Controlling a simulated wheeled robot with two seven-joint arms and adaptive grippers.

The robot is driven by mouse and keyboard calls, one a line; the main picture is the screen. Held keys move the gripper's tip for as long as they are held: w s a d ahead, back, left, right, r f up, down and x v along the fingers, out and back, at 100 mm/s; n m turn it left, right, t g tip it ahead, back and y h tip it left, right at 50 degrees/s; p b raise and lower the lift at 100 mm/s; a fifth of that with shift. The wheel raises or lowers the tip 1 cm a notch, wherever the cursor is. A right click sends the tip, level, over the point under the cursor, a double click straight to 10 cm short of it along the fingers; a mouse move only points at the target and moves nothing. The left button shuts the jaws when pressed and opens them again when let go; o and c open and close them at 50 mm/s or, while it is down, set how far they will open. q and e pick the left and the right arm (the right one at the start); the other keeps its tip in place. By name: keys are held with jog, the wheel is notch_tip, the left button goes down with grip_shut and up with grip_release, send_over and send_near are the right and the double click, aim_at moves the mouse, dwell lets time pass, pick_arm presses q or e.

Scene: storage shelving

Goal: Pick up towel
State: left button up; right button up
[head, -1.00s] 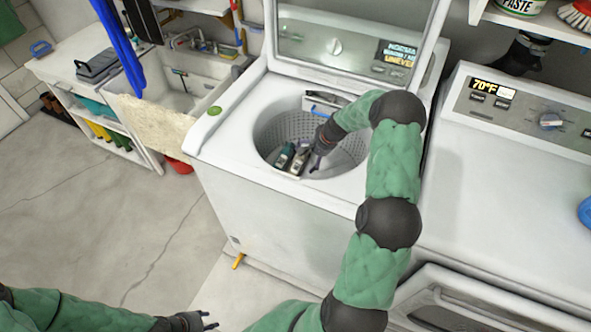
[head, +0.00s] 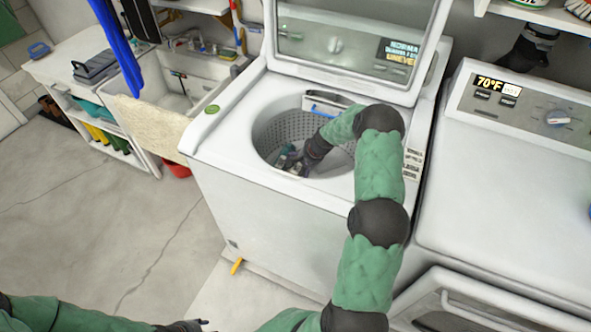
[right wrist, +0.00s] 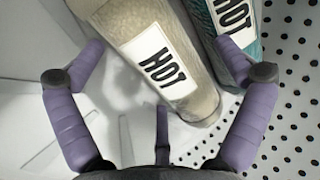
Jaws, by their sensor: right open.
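Two rolled, towel-like bundles with HOT labels lie in the washer drum: a beige one (right wrist: 155,62) and a teal one (right wrist: 245,45), side by side in the right wrist view. In the head view they are small and partly hidden by my right gripper (head: 293,166), which reaches down into the drum. In the right wrist view my right gripper (right wrist: 164,62) is open, its purple fingers spread to either side of the beige bundle's near part. It does not grip it; contact is unclear. My left gripper (head: 196,326) is at the bottom edge, partly cut off.
The washer's round opening (head: 262,128) surrounds my right arm, with the raised lid (head: 340,50) behind. A second machine (head: 510,190) stands at right. A sink (head: 180,88) with a beige cloth (head: 150,122) over its front is at left. The floor (head: 90,220) at left is clear.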

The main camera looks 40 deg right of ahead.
jog(key=c, duration=1.2)
